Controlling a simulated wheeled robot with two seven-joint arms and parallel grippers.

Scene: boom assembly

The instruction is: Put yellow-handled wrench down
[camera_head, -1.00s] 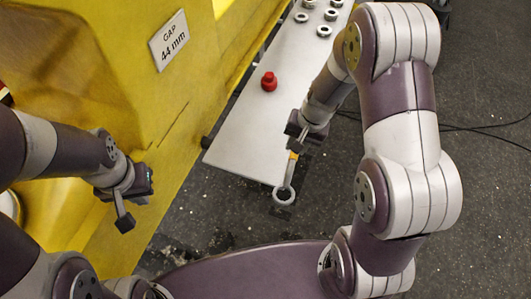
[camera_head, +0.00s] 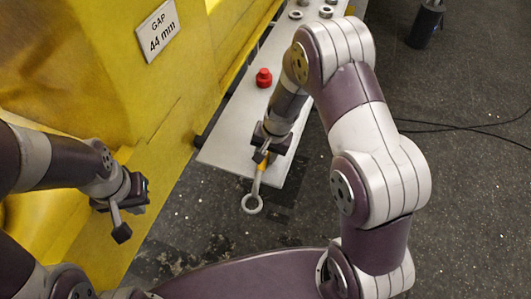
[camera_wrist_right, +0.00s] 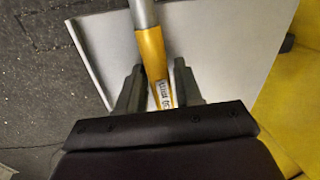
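The yellow-handled wrench (camera_head: 258,186) is in my right gripper (camera_head: 270,145). Its grey ring end points toward my base, out past the near end of the table in the head view. In the right wrist view the yellow handle (camera_wrist_right: 153,58) runs between the two fingers of my right gripper (camera_wrist_right: 158,88), which are close on either side of it. That gripper is over the near right part of the grey table (camera_head: 225,143). Whether the wrench touches the table is unclear. My left gripper (camera_head: 140,192) is at the left by the yellow machine, apart from the wrench; its fingers are hard to make out.
A red knobbed piece (camera_head: 264,77) stands on the table beyond my right gripper. Several metal rings or nuts sit at the far end. The yellow machine (camera_head: 95,100), with a "GAP 44 mm" sign (camera_head: 157,30), borders the table's left side. Cables lie on the dark floor at right.

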